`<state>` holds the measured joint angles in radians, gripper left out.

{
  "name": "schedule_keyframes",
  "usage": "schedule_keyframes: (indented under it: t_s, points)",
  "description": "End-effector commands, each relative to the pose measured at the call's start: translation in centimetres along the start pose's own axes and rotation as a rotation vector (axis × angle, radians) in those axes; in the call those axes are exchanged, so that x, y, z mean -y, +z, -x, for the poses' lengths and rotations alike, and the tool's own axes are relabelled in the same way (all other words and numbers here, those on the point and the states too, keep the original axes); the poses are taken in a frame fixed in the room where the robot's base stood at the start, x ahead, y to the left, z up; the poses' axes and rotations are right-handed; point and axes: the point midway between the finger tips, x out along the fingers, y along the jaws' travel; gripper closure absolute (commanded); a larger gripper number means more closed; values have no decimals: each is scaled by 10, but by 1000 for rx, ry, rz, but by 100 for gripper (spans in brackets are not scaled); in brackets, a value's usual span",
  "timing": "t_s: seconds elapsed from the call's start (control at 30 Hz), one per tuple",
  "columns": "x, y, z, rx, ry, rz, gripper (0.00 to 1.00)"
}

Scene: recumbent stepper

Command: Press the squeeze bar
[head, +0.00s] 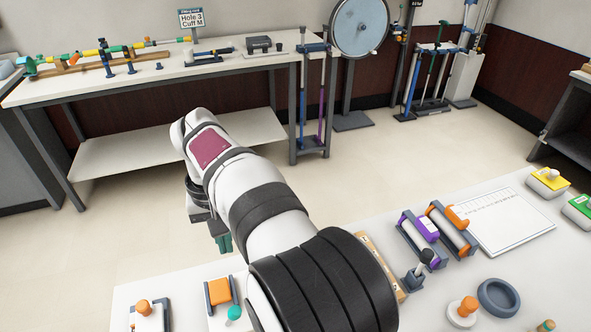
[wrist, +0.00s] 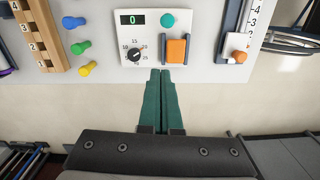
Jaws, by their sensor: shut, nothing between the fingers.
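An orange bar (wrist: 177,51) in a dark frame is set in the right part of a white box (wrist: 152,22), and I take it for the squeeze bar. It also shows in the head view (head: 219,291), partly beside my arm. The box has a display reading 0, a black dial and a round teal button (wrist: 167,20). My gripper (wrist: 161,72) is shut and empty, its teal fingers side by side. In the wrist view the fingertips show just below the box and bar; I cannot tell their height. In the head view my gripper (head: 224,243) is beyond the table edge.
Left of the box are blue, green and yellow pegs (wrist: 82,47) and a numbered wooden block (wrist: 37,35). To the right is a numbered slide with an orange knob (wrist: 240,56). Purple and orange rollers (head: 418,236) stand farther right. Open floor lies beyond the table edge.

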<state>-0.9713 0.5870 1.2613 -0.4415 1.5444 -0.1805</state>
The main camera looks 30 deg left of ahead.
Motion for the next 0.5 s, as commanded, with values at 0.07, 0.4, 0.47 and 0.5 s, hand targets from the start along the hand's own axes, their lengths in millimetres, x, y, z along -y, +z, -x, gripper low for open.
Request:
schedule_keyframes:
  t_s: [0.07, 0.4, 0.47, 0.5]
  points:
    - [25, -6, -10, -2, 6, 57, 100]
    - [40, -10, -15, -7, 10, 93, 100]
    - [40, -10, -16, -6, 10, 92, 100]
    - [40, -10, -17, -6, 10, 92, 100]
